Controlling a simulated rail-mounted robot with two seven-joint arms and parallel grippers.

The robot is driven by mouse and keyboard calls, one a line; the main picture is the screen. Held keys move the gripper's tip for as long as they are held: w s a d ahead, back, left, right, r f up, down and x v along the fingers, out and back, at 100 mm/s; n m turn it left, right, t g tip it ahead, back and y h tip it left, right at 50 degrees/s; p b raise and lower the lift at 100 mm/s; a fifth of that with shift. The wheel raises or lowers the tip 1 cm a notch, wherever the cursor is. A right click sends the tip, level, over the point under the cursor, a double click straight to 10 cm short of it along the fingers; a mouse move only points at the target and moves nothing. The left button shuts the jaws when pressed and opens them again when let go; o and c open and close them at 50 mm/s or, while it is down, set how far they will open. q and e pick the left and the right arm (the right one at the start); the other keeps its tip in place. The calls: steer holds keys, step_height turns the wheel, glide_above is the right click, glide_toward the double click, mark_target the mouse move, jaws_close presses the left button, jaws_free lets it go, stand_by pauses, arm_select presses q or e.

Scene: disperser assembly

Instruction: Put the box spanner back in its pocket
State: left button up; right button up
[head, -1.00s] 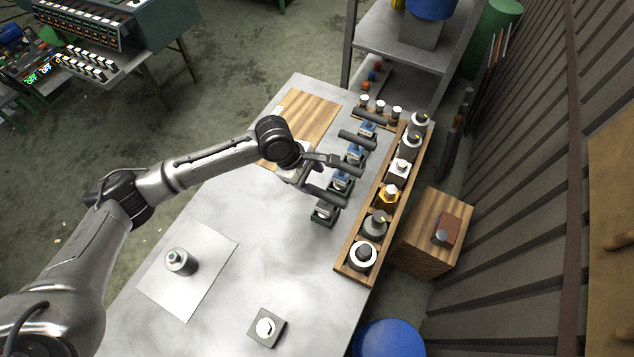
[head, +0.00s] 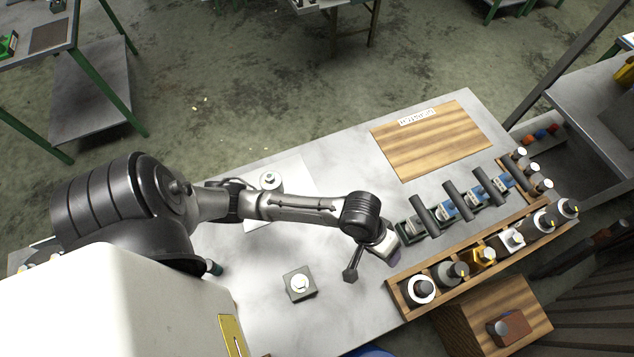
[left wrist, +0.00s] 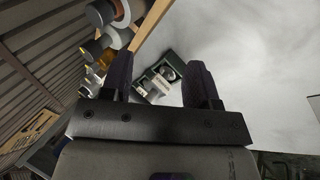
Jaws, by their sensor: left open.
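I cannot pick out the box spanner for certain. Three dark bars (head: 460,201) stand out among a row of small blue and dark green holders (head: 411,229) in the head view. My left gripper (head: 374,265) is to the left of the row's near end, above the table, with its jaws apart. In the left wrist view my left gripper (left wrist: 161,82) has nothing visibly held between its fingers. A dark green holder with a pale piece (left wrist: 154,84) shows beyond and between them. My right gripper is not in view.
A wooden rack (head: 398,308) of several round-topped parts runs along the table's right edge. A wooden board (head: 432,140) lies at the back. A small square block (head: 300,283) and a canister (head: 270,181) on a pale sheet stand left.

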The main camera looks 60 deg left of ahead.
arm_select(q)
steer(key=s+a+f+m+y, duration=0.1)
steer(key=s+a+m+y, duration=0.1)
steer(key=s, duration=0.6)
steer(key=s+a+f+m+y, duration=0.1)
steer(key=s+a+m+y, duration=0.1)
steer(key=s+a+m, duration=0.2)
steer(key=s+a, duration=0.3)
steer(key=s, duration=0.1)
steer(key=shift+a+m+y, duration=0.25)
steer(key=shift+m+y, duration=0.05)
steer(key=shift+y, duration=0.1)
step_height(320, 180, up, 18)
steer(key=p, duration=1.8)
steer(key=shift+r, duration=0.1)
